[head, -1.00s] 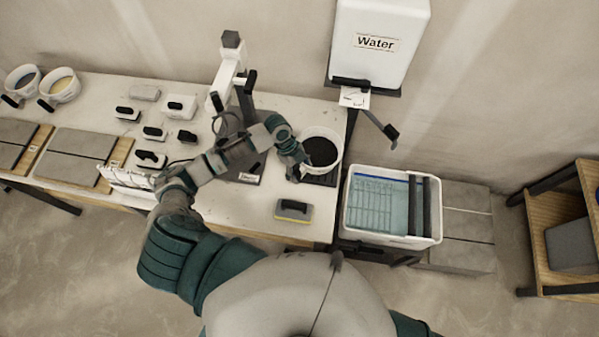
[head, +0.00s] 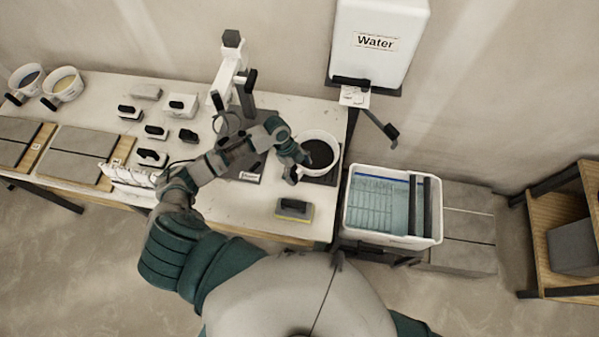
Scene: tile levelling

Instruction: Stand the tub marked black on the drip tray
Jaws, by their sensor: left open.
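A white tub with dark contents (head: 322,150) stands upright on the dark drip tray (head: 327,180) at the right end of the bench. Any marking on it is not readable from here. My left gripper (head: 297,170) is open at the tub's left side, close to its rim. I cannot tell whether its fingers touch the tub or its handle. My right gripper is not in view.
A white water tank (head: 372,45) hangs on the wall behind. A white wash bin (head: 390,240) stands right of the bench. A mixer stand (head: 228,75) rises behind my left arm. A sponge float (head: 294,209) lies at the front. Two more tubs (head: 62,83) stand far left.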

